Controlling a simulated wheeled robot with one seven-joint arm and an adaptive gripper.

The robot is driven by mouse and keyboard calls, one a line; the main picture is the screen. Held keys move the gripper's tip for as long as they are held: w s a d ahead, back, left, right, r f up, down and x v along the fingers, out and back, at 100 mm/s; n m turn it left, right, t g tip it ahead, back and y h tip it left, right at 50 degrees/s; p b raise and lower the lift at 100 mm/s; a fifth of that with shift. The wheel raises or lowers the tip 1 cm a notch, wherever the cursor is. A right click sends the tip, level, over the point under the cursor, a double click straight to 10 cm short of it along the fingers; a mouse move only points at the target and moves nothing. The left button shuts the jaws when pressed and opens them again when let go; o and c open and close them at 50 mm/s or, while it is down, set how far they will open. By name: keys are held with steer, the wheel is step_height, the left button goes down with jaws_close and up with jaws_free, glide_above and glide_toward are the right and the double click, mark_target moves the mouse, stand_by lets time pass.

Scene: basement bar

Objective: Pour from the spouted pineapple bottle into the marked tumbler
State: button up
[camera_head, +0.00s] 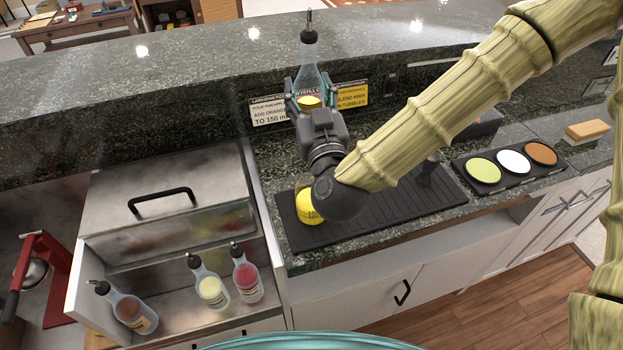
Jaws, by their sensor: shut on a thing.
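A clear bottle (309,70) with a dark pour spout on top is held upright in my gripper (310,98). The gripper's fingers are shut around its lower body, above the black bar mat (400,213). Some yellow shows low in the bottle; its label is partly hidden by the gripper. A tumbler (308,208) with yellow in its lower part stands on the mat's left end, below the gripper. My wrist covers the tumbler's right side, and its markings are too small to read.
Several spouted bottles (212,287) stand in the steel well at lower left. Two signs (268,115) lean behind the mat. A tray with three coloured discs (513,161) and a sponge (587,130) lie at right. The raised stone ledge (180,80) runs behind.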

mark_target(314, 86)
steer(key=shift+s+r+p, duration=0.1)
steer(key=shift+r+p, duration=0.15)
steer(key=shift+p, duration=0.05)
steer(key=shift+s+f+g+p, duration=0.3)
steer(key=shift+f+g+p, duration=0.1)
steer(key=shift+p, duration=0.25)
steer(key=shift+s+f+m+g+h+p, duration=0.35)
steer(key=shift+f+g+p, duration=0.35)
steer(key=shift+p, duration=0.35)
step_height(314, 86, up, 6)
steer(key=p, duration=0.4)
steer(key=shift+s, duration=0.1)
steer(key=shift+w+d+f+h, duration=0.2)
steer(key=shift+d+f+h, duration=0.1)
steer(key=shift+f, duration=0.2)
steer(key=w+d+f+m+h, duration=0.2)
steer(key=w+d+f+h, duration=0.1)
steer(key=d, duration=0.6)
steer(key=w+d+f+m+h, duration=0.3)
steer(key=d+f+h, duration=0.2)
steer(key=d+f, duration=0.3)
steer(key=shift+w+d+m, duration=0.35)
steer(key=shift+w+d, duration=0.05)
steer(key=shift+d, duration=0.05)
